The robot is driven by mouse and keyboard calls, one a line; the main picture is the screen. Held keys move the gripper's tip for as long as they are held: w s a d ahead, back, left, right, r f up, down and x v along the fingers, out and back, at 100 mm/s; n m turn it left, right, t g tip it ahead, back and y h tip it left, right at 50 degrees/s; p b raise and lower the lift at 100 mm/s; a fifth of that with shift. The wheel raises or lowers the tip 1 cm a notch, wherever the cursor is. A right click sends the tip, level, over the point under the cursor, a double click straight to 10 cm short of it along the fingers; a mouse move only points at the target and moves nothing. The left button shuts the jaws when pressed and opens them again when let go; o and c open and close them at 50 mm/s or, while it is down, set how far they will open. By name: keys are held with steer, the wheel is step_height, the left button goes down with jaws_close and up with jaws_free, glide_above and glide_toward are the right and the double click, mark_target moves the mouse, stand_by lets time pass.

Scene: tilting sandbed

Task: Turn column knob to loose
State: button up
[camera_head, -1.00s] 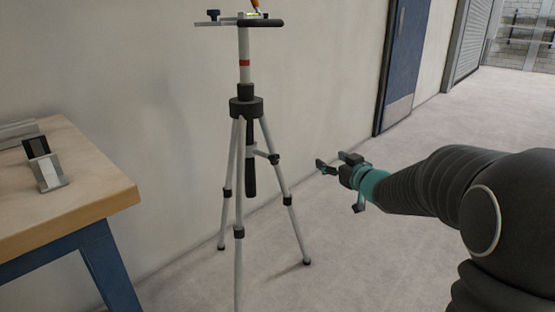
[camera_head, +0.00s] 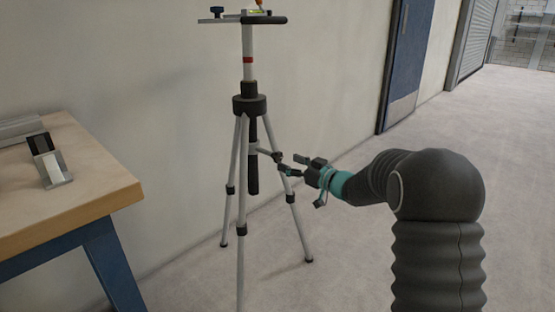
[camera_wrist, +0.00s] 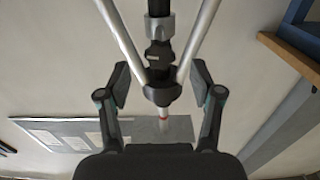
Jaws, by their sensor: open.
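The grey tripod (camera_head: 239,200) stands on the floor against the wall, with a black collar (camera_head: 249,105) below its red-banded column. A short grey arm sticks out right of its centre, with a small black knob (camera_head: 277,157) at its end. My gripper (camera_head: 294,165) is open just right of this knob, its fingers pointing left toward it. In the wrist view the tripod appears upside down. A dark knob-like part (camera_wrist: 158,54) with a small pale mark shows there, ahead of and between the open fingers (camera_wrist: 160,84). I see no contact. The mark is too small to read.
A wooden-topped table (camera_head: 120,185) with blue legs stands at the left, bearing a small block-like object (camera_head: 50,160). A bar with a level (camera_head: 250,17) sits on top of the tripod. The floor (camera_head: 340,265) right of the tripod is clear.

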mark_target(280, 158)
steer(key=x, duration=0.5)
steer(key=shift+w+a, duration=0.25)
steer(key=c, duration=1.1)
steer(key=shift+a, duration=0.1)
steer(key=shift+c, duration=0.2)
